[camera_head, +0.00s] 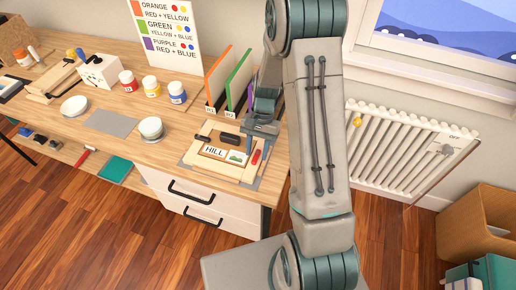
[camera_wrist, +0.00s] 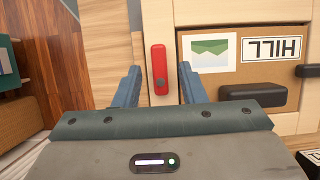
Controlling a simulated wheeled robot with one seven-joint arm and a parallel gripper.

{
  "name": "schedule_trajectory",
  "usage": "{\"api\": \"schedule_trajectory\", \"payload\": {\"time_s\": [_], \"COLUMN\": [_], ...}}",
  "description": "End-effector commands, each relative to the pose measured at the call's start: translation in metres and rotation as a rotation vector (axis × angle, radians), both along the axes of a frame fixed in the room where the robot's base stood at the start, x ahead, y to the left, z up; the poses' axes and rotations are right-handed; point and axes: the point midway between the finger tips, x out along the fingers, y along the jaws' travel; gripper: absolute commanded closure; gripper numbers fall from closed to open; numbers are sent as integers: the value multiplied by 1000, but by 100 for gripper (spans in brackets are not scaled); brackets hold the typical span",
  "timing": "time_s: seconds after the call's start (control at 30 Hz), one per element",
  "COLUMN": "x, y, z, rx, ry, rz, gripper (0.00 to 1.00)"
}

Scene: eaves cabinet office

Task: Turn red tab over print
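The red tab (camera_wrist: 159,70) is a narrow upright bar on the wooden frame, beside the print. In the head view the red tab (camera_head: 256,157) sits at the right end of the frame (camera_head: 190,153). The print (camera_wrist: 209,53) shows green hills, with a HILL label (camera_wrist: 271,47) next to it; the print also shows in the head view (camera_head: 238,157). My gripper (camera_wrist: 158,83) is open, its blue fingers on either side of the red tab, with visible gaps. I cannot tell how far the fingertips are above the frame.
A black block (camera_wrist: 252,97) lies on the board near the print. Upright panels (camera_head: 238,80) stand behind the frame. Paint jars (camera_head: 151,86) and white dishes (camera_head: 151,128) are to the left on the desk. A radiator (camera_head: 390,150) is at the right.

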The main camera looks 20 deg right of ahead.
Motion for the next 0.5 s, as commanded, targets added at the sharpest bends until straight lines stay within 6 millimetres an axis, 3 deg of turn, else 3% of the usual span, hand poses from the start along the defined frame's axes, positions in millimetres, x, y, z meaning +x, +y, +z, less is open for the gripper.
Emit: {"api": "schedule_trajectory", "payload": {"time_s": [0.3,0.33,0.47,0.5], "x": [-1,-1,-1,-1], "y": [1,1,1,1], "z": [-3,-3,-3,-3], "rx": [0,0,0,0], "ry": [0,0,0,0], "rz": [1,1,1,1], "gripper": [63,66,100,100]}}
